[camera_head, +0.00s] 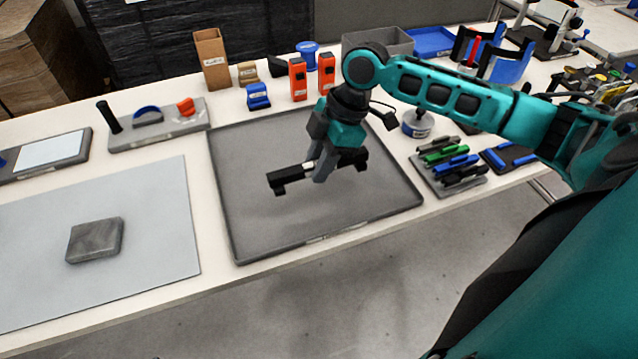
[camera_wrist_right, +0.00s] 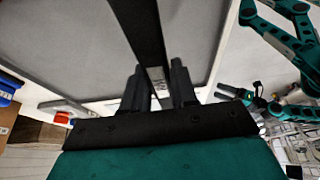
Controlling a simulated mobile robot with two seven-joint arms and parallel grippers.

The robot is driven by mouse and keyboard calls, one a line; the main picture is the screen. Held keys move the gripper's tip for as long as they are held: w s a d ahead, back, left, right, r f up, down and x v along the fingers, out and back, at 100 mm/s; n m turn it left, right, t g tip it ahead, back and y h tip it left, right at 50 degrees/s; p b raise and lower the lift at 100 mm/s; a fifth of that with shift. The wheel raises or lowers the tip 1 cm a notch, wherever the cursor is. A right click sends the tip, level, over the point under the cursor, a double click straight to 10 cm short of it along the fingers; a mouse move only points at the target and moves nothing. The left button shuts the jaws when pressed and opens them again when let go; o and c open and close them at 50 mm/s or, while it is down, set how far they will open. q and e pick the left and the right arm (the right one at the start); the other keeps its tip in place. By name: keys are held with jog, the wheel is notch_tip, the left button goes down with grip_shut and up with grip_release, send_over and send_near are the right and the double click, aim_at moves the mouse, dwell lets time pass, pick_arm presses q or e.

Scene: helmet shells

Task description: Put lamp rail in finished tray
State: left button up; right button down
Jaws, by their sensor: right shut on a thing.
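My right gripper (camera_head: 325,166) is shut on a black bar, the lamp rail (camera_head: 287,177), which has short feet and a white label near the fingers. The rail is held above a large grey tray (camera_head: 240,215), apart from its floor as far as I can tell. In the right wrist view the rail (camera_wrist_right: 140,25) runs up between the two fingers (camera_wrist_right: 158,88), over the grey tray floor. The tray carries a small label on its front edge, too small to read. Nothing else lies in the tray. My left gripper is not in the head view.
A grey mat (camera_head: 160,240) with a grey block (camera_head: 95,241) lies left. A fixture board (camera_head: 160,130) stands behind it. Orange boxes (camera_head: 298,80), a blue part (camera_head: 257,97) and a cardboard box (camera_head: 211,60) line the back. A rack of coloured pens or clips (camera_head: 450,165) stands right.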

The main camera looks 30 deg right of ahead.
notch_tip(320, 180, down, 6)
jog(key=shift+b, duration=0.4)
jog(key=c, duration=0.9)
grip_release()
jog(key=shift+r, duration=0.1)
jog(key=p+v, duration=0.1)
jog(key=v, duration=1.1)
jog(key=shift+d, duration=0.1)
